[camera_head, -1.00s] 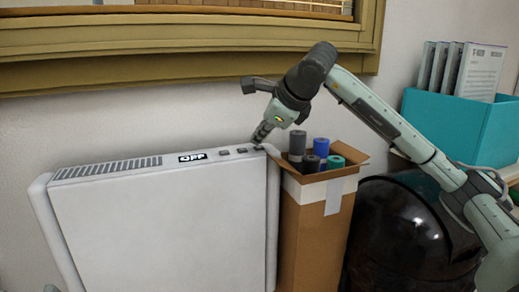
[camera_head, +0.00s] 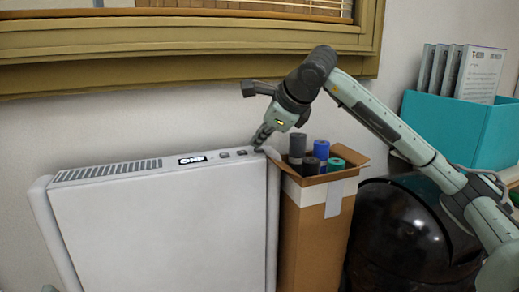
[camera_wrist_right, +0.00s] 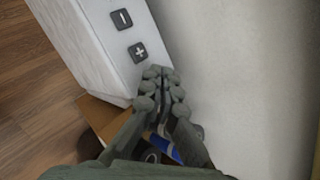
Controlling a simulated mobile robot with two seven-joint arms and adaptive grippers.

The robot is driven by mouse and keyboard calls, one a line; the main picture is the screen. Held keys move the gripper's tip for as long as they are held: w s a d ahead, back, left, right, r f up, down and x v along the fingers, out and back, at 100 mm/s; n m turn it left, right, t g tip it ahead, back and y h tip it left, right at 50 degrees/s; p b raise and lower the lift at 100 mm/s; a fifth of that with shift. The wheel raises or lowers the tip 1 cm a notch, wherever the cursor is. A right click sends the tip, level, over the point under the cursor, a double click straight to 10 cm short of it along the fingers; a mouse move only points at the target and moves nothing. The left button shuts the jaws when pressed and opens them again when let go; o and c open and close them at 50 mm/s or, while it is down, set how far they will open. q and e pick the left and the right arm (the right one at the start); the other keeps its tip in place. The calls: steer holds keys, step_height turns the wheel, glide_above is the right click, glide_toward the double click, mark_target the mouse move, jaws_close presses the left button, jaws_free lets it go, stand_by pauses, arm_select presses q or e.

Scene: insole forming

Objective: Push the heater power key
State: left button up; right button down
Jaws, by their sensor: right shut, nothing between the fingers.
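The white heater (camera_head: 160,225) stands against the wall at the left in the head view. Its top edge carries a vent, a small display (camera_head: 192,160) with blurred characters and a row of dark keys at the right end. My right gripper (camera_head: 258,146) is shut and empty, pointing down at the rightmost key, which its fingertips largely cover. I cannot tell whether they press it. In the right wrist view the fingertips (camera_wrist_right: 158,73) are beside the plus key (camera_wrist_right: 139,52), with the minus key (camera_wrist_right: 121,19) farther away. The power key is hidden there. My left gripper is not seen.
An open cardboard box (camera_head: 315,240) with several dark, blue and green rolls stands right beside the heater. A glossy black rounded object (camera_head: 400,240) and a teal bin (camera_head: 465,125) with folders are farther right. A wooden window frame (camera_head: 190,50) is above.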

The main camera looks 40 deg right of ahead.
mark_target(259, 154)
stand_by(0.5)
steer(key=shift+f+b, duration=0.4)
steer(key=shift+f, duration=0.1)
steer(key=shift+r, duration=0.15)
steer(key=shift+r+p, duration=0.3)
steer(key=shift+p, duration=0.1)
steer(key=shift+r, duration=0.1)
step_height(259, 154, up, 6)
steer(key=p, duration=0.5)
